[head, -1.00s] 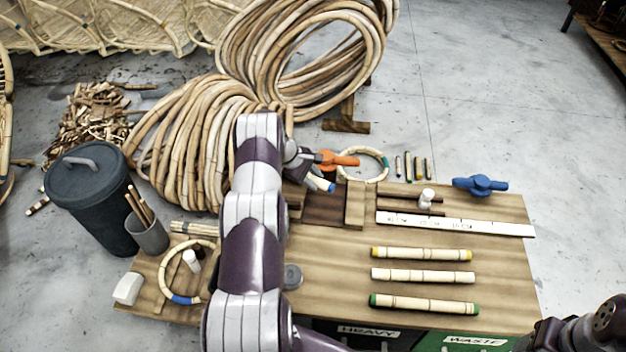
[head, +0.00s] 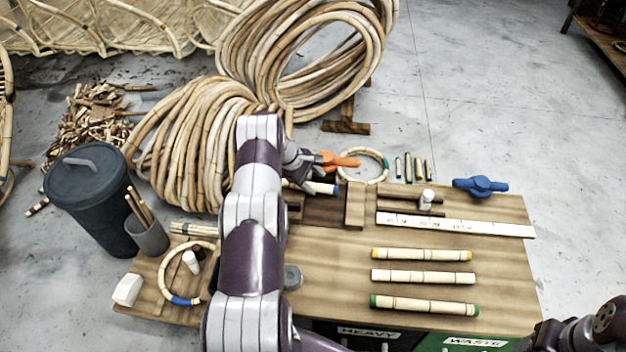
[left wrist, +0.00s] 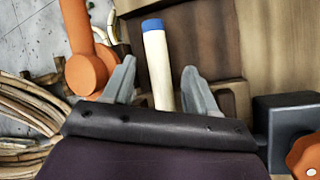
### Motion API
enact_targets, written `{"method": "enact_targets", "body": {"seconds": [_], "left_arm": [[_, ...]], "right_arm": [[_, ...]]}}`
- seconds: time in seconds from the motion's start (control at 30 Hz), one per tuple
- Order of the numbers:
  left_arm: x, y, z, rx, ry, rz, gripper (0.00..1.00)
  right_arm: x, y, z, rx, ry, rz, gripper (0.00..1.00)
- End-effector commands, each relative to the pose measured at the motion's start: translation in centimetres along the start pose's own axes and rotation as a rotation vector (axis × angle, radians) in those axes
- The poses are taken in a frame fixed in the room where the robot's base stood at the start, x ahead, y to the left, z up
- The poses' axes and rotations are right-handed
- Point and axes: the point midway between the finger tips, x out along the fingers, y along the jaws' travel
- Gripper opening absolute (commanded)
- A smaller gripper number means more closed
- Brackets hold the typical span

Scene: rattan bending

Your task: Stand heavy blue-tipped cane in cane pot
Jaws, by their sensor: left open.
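The heavy blue-tipped cane (head: 318,187) lies low at the back of the bench, its blue end to the right and its left part hidden by my arm. In the left wrist view the cane (left wrist: 158,65) runs between the two fingers, blue end away from me. My left gripper (head: 304,168) is open around it, with a gap beside each finger (left wrist: 160,80). A grey pot (head: 149,238) holding several thin canes stands at the bench's left edge. My right gripper is out of view; only a dark part of that arm shows at the lower right.
An orange clamp (head: 340,161) and a cane ring (head: 363,165) are close to the left gripper. Wooden blocks (head: 355,205) stand in front of it. Three canes with yellow, white and green ends lie at the right. A dark bin (head: 92,200) stands behind the pot.

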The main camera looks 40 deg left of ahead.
Motion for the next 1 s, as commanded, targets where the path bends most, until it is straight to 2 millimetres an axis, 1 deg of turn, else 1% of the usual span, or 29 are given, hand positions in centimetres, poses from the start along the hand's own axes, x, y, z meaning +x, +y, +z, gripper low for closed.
{"method": "enact_targets", "body": {"seconds": [0.03, 0.07, 0.2, 0.3, 0.4, 0.5, 0.57, 0.63, 0.67, 0.7, 0.77, 0.8, 0.87, 0.9, 0.97, 1.0], "left_arm": [[-1.4, 0.4, 0.3, 0.000, 0.002, 0.002, 0.58], [-2.0, 0.4, 0.2, -0.001, 0.002, 0.002, 0.58], [-6.1, 0.4, 0.2, 0.000, 0.002, 0.003, 0.58], [-8.7, 0.4, 0.2, 0.000, 0.003, 0.002, 0.58], [-10.7, 0.3, 0.2, -0.001, 0.001, 0.001, 0.58], [-11.9, 0.2, 0.2, 0.000, 0.001, 0.001, 0.58], [-12.3, 0.4, 0.8, 0.020, 0.002, -0.010, 0.58], [-13.0, 0.9, 3.9, 0.112, 0.011, -0.059, 0.58], [-13.4, 1.0, 6.0, 0.179, 0.018, -0.093, 0.58], [-14.0, 1.0, 9.6, 0.295, 0.029, -0.148, 0.58], [-15.3, -0.1, 15.7, 0.512, 0.046, -0.239, 0.58], [-16.3, -1.6, 19.7, 0.670, 0.057, -0.296, 0.58], [-17.9, -4.3, 24.7, 0.901, 0.068, -0.366, 0.58], [-19.0, -6.5, 27.4, 1.048, 0.072, -0.403, 0.58], [-20.4, -9.7, 30.4, 1.247, 0.074, -0.443, 0.58], [-21.1, -11.6, 31.8, 1.359, 0.073, -0.462, 0.58]], "right_arm": [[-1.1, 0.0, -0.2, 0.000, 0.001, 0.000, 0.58], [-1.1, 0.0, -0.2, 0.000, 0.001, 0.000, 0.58], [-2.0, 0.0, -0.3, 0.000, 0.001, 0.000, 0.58], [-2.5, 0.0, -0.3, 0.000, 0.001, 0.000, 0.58], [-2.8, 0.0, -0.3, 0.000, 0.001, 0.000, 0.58], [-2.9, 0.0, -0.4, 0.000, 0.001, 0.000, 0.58], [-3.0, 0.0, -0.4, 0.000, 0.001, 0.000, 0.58], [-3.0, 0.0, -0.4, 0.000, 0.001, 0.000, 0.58], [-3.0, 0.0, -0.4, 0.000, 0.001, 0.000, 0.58], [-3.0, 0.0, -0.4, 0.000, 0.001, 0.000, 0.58], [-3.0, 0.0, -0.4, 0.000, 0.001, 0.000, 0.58], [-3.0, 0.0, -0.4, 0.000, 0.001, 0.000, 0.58], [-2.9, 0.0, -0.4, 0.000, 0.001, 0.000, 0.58], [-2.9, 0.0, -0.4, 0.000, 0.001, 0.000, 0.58], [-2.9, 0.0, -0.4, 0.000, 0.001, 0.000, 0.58], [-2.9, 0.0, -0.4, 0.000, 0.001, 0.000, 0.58]]}}
